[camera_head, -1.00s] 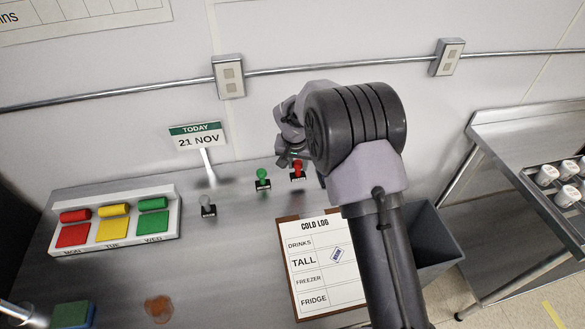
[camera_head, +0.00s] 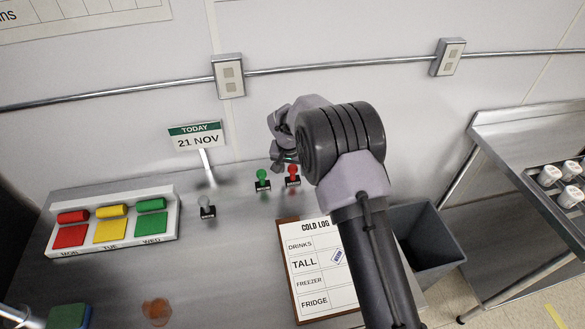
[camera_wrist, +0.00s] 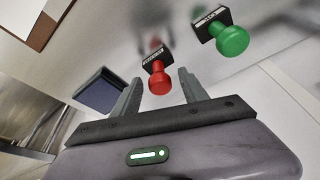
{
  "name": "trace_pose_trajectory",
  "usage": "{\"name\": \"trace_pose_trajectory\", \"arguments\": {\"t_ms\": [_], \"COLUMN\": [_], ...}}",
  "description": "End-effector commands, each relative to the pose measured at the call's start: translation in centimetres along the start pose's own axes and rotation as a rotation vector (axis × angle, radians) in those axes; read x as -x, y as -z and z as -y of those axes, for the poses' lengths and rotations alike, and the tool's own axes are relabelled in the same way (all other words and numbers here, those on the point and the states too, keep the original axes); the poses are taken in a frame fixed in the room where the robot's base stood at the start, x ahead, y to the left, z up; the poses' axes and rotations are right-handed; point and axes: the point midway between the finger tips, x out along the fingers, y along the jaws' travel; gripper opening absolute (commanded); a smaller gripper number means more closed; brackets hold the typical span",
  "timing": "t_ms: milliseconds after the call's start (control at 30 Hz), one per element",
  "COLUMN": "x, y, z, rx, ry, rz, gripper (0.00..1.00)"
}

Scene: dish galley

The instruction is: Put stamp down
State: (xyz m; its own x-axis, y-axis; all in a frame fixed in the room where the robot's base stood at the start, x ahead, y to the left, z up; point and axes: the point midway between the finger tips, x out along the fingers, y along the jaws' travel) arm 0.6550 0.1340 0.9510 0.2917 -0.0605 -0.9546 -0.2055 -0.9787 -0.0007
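The red stamp (camera_head: 292,174) stands upright on the steel counter (camera_head: 240,235), just right of the green stamp (camera_head: 262,180). In the wrist view the red stamp (camera_wrist: 158,78) shows between and beyond my fingertips, with gaps on both sides of its handle. The green stamp (camera_wrist: 230,38) is to its right there. My gripper (camera_wrist: 162,88) is open and empty, close to the red stamp's handle. In the head view my gripper (camera_head: 285,157) is just above the stamp and partly hidden by my arm.
A grey stamp (camera_head: 207,207) stands further left. The cold log clipboard (camera_head: 310,270), with a blue mark beside TALL, lies in front, partly behind my arm. A date sign (camera_head: 197,137) stands behind, and coloured pads (camera_head: 112,225) sit left. A grey bin (camera_head: 428,235) is at right.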

Motion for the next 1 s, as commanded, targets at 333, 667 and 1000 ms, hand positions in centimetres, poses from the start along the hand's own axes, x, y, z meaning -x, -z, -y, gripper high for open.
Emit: {"name": "trace_pose_trajectory", "arguments": {"t_ms": [333,667,1000], "x": [4.1,11.7,18.3], "y": [0.3,0.2,-0.2], "z": [0.1,0.0,-2.5], "rx": [0.0,0.001,-0.034], "ry": [0.002,0.0,0.029], "rz": [-0.004,-0.001,-0.015], "gripper": [0.51,0.51,0.51]}}
